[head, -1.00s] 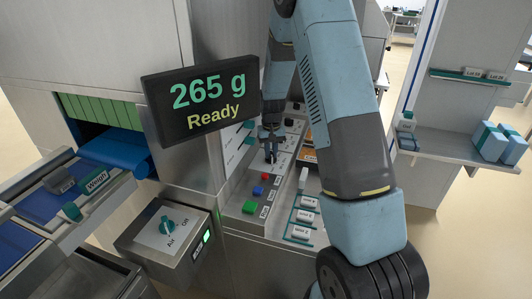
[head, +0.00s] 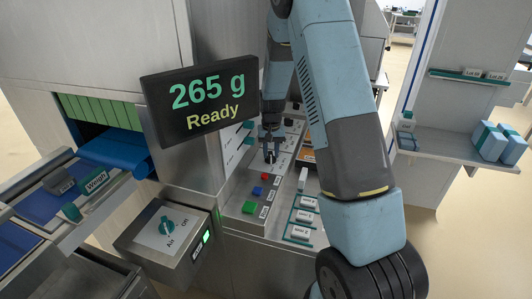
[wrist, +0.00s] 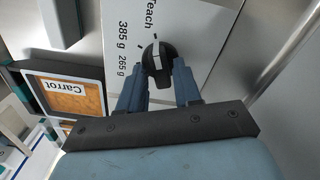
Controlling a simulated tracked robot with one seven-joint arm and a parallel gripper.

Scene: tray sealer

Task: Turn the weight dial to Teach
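The weight dial (wrist: 158,64) is a black knob with a white mark on a pale panel (wrist: 205,30). The labels Teach, 385 g and 265 g stand around its upper left in the wrist view. The mark runs roughly up and down there; I cannot tell which label it is set on. My gripper (wrist: 160,76) is at the dial, with one finger on each side and the knob between them. The fingers stand apart; contact with the knob is unclear. In the head view my gripper (head: 271,157) points down over the panel. The display (head: 203,98) reads 265 g, Ready.
A Carrot picture card (wrist: 63,96) is left of the dial. Red (head: 264,176), blue (head: 257,191) and green (head: 249,207) buttons lie in front of my gripper. An Air switch box (head: 170,238) stands at front left. The display overhangs left of my arm.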

